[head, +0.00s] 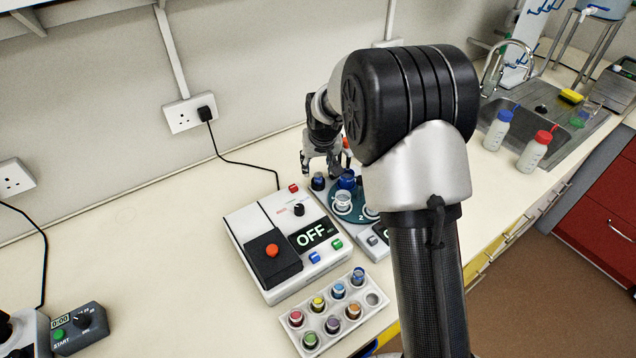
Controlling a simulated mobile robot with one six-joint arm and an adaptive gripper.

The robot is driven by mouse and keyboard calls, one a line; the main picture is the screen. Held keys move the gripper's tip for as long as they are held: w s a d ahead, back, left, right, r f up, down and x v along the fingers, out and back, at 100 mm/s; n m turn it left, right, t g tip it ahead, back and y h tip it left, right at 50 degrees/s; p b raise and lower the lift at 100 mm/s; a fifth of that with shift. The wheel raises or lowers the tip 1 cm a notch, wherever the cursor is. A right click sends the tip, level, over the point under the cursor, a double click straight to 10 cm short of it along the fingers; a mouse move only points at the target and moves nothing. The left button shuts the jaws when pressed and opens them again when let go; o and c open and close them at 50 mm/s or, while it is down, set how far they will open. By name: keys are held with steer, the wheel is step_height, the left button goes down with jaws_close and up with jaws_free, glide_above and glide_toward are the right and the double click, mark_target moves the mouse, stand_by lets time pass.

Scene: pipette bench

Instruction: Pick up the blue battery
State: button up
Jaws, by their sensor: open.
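I cannot tell for sure which item is the blue battery. A small white tray (294,343) on the bench holds several short cylinders with coloured tops. One has a dark blue top (358,275) at the tray's far right corner, and one beside it has a lighter blue top (338,291). My gripper (320,174) is open, pointing down beyond the tray, over the round dark green turntable. A small dark blue-topped item (317,182) is just under its fingers, and a larger blue item (347,180) stands beside it. Contact cannot be made out. My arm hides part of the turntable.
A white device reading OFF (262,226) stands left of the turntable, its cable running to a wall socket (190,113). A timer box (80,329) is at the lower left. Two bottles (497,130) (536,150) stand by the sink (522,115). Bench left of the device is clear.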

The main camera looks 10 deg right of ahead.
mark_target(318, 174)
steer(key=shift+d+b+x, duration=0.15)
steer(key=shift+b+x, duration=0.35)
steer(key=shift+x, duration=1.05)
steer(key=shift+d+b+x, duration=0.1)
steer(key=shift+b+x, duration=0.4)
steer(key=shift+x, duration=1.1)
steer(key=shift+r, duration=0.1)
jaws_close()
